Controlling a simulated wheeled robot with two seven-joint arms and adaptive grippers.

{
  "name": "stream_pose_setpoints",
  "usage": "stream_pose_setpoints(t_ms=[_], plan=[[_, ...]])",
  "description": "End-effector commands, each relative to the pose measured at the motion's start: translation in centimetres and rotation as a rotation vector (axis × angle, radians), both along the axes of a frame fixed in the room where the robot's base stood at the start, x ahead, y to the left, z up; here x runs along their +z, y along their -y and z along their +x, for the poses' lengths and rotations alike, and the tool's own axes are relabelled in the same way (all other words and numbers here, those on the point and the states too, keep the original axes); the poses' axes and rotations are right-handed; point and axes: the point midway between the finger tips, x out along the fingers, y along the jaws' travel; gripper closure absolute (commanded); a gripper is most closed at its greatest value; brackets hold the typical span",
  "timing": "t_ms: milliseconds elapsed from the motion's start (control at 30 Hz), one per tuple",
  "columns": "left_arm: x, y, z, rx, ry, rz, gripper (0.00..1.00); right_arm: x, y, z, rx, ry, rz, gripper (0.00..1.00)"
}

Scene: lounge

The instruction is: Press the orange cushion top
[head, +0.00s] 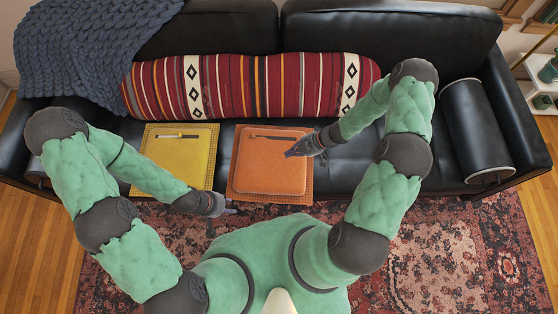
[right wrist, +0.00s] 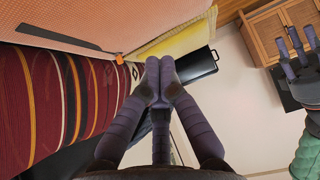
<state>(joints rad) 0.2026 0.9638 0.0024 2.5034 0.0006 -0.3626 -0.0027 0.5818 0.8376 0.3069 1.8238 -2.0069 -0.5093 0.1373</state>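The orange cushion (head: 268,170) lies flat on a slightly wider orange woven mat (head: 309,187) on the black sofa seat. A thin dark strip (head: 268,137) lies across its far part; the strip also shows in the right wrist view (right wrist: 50,37). My right gripper (head: 291,153) is at the cushion's right edge in the head view; its fingers (right wrist: 160,66) meet in the right wrist view with nothing between them. I cannot tell whether it touches the cushion. My left gripper (head: 231,211) is in front of the seat; its fingers (right wrist: 297,45) look spread and empty in the right wrist view.
A yellow cushion (head: 180,160) with a light-and-dark strip (head: 177,136) lies left of the orange one. A striped bolster (head: 250,85) runs along the backrest, a blue knitted throw (head: 85,45) hangs at left, and a black bolster (head: 475,130) sits at right.

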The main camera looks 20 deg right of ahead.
Motion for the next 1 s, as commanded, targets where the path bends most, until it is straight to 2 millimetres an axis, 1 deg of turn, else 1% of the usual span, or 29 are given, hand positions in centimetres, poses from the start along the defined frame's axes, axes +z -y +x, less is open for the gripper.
stream_pose_setpoints(t_ms=[233, 500, 833, 1000], plan=[[-0.6, 0.0, 0.0, 0.000, 0.000, 0.000, 0.61, 1.6, 0.9, -0.4, 0.000, 0.001, -0.003, 1.00], [-0.6, 0.0, 0.0, 0.000, 0.000, 0.000, 0.61, 2.1, 1.1, -0.7, 0.000, -0.004, -0.002, 1.00], [-0.8, 0.0, 0.0, 0.000, 0.000, 0.000, 0.61, 1.8, 0.9, -0.7, 0.001, -0.004, -0.002, 1.00], [-1.7, 0.0, 0.0, 0.000, 0.000, 0.000, 0.61, 0.4, -0.3, -0.4, 0.004, -0.004, -0.002, 1.00]])
